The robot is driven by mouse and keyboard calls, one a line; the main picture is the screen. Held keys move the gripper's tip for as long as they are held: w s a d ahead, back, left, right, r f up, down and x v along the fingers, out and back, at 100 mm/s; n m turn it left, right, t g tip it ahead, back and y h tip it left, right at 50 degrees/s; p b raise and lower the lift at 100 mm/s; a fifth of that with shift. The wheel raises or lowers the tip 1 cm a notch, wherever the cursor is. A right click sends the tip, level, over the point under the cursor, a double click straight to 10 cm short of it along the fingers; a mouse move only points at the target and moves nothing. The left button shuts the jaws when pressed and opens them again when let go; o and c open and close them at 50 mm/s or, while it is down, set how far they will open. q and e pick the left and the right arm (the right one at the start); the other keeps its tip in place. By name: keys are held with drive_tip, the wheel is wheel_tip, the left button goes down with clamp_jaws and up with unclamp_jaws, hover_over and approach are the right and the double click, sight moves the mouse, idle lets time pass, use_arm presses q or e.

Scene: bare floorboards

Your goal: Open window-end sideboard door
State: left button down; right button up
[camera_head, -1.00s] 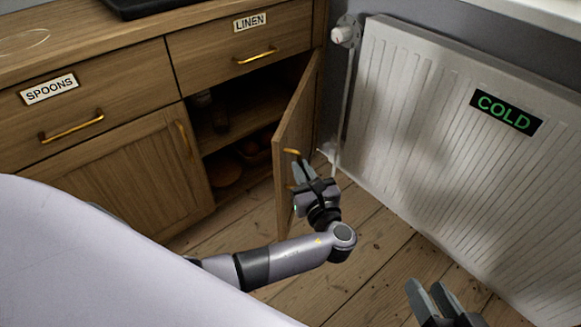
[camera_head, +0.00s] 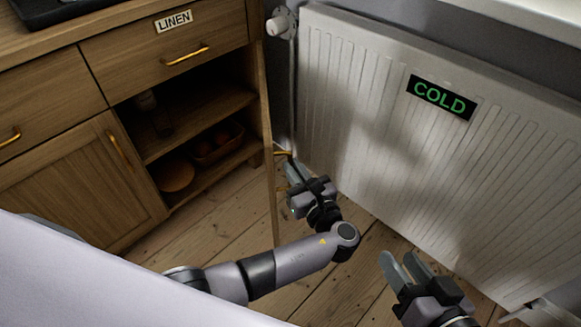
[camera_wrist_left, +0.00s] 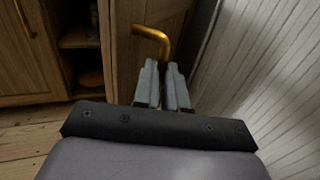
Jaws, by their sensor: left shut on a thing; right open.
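The sideboard's window-end door (camera_head: 266,140) stands wide open and shows nearly edge-on in the head view, below the LINEN drawer (camera_head: 160,55). My left gripper (camera_head: 292,172) is shut on the door's brass handle (camera_head: 282,153), on the radiator side of the door. In the left wrist view the fingertips (camera_wrist_left: 162,66) are at the lower end of the handle (camera_wrist_left: 155,36), with the door's face (camera_wrist_left: 150,65) behind it. My right gripper (camera_head: 402,259) is open and empty, low in front of the radiator.
The open compartment (camera_head: 185,125) holds jars (camera_head: 161,122), a round brown thing (camera_head: 175,175) and a basket (camera_head: 212,150). A white radiator (camera_head: 350,100) with a COLD sign (camera_head: 441,97) stands close to the door's right. Bare floorboards (camera_head: 225,210) lie in front.

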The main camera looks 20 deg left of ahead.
use_arm(q)
drive_tip(key=shift+w+d, duration=0.1)
drive_tip(key=shift+w, duration=0.2)
drive_tip(key=shift+r, duration=0.1)
drive_tip(key=c, duration=1.5)
unclamp_jaws()
drive_tip(key=shift+o, duration=0.2)
